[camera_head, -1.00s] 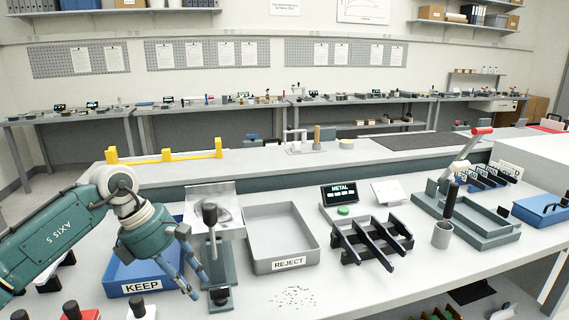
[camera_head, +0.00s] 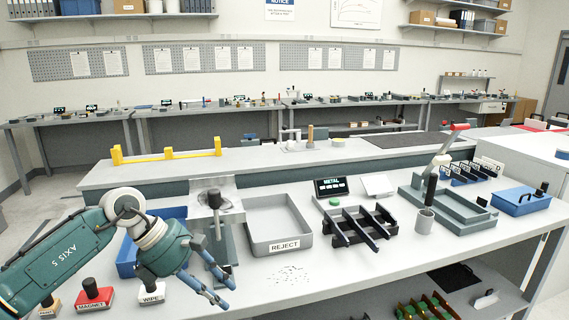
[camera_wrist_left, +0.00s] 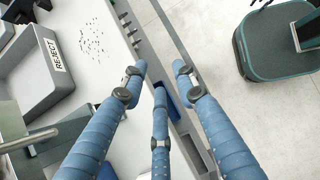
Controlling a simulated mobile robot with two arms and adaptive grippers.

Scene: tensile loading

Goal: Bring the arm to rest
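My left arm (camera_head: 62,262) reaches in from the left in the head view. Its gripper (camera_head: 227,292) points down and right, near the front edge of the bench (camera_head: 330,290). In the left wrist view the blue fingers of this gripper (camera_wrist_left: 160,76) are spread apart with nothing between them. Beneath them lie the bench's edge and the floor. My right gripper is in neither current view.
The grey REJECT tray (camera_head: 300,238) stands behind the gripper, with dark specks (camera_head: 288,274) before it. A blue bin (camera_head: 126,262) is partly hidden behind my arm. A lever device (camera_head: 214,200) stands close by. Red MAGNET (camera_head: 95,296) and white WIPE (camera_head: 150,293) blocks sit at front left.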

